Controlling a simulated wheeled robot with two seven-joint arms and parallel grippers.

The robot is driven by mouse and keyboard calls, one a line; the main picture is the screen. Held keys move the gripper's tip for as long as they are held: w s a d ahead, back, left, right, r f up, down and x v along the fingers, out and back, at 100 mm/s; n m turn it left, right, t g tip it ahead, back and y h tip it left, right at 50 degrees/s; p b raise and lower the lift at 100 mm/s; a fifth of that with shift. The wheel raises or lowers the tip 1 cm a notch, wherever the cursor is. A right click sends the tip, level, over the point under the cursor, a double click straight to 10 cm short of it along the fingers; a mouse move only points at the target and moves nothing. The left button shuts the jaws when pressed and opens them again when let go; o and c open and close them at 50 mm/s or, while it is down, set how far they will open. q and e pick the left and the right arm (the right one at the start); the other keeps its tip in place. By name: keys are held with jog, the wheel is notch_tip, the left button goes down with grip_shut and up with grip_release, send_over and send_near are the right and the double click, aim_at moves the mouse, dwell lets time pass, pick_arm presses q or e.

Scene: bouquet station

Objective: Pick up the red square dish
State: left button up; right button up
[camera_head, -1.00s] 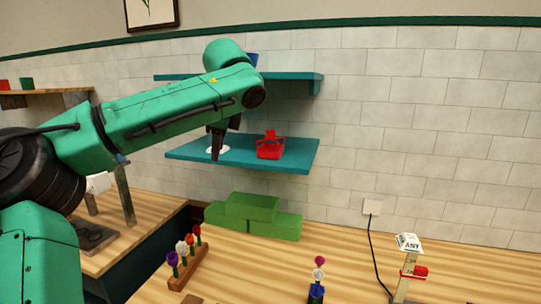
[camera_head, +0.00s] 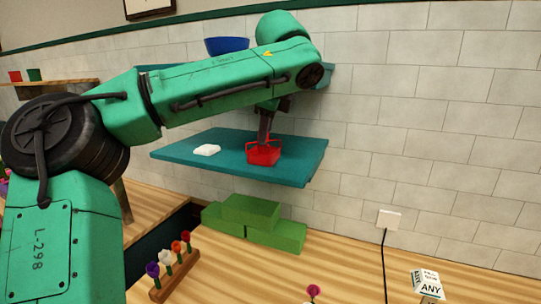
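The red square dish (camera_head: 263,156) sits on the lower teal shelf (camera_head: 200,165), toward its right part. My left arm reaches across from the left, and my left gripper (camera_head: 264,143) points down right at the dish, its fingertips at or inside the rim as seen from here. The dish appears to rest on the shelf. The fingers overlap in this view, so I cannot tell whether they are open or shut on the dish wall. My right gripper is not in view.
A white item (camera_head: 207,150) lies on the same shelf, left of the dish. A blue bowl (camera_head: 227,46) stands on the upper shelf. Green blocks (camera_head: 250,212) are stacked on the counter below. A flower rack (camera_head: 170,275) and a lettered white box (camera_head: 427,283) stand nearer.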

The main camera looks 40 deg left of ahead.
aim_at(257, 159)
pick_arm(q)
jog(key=p+x, duration=0.3)
jog(key=x, duration=0.6)
jog(key=shift+w+a+f, duration=0.15)
jog(key=shift+a, duration=0.15)
jog(key=shift+a+f, duration=0.2)
jog(key=shift+f, duration=0.15)
jog(key=shift+s+a, duration=0.1)
jog(key=shift+s, duration=0.15)
grip_shut()
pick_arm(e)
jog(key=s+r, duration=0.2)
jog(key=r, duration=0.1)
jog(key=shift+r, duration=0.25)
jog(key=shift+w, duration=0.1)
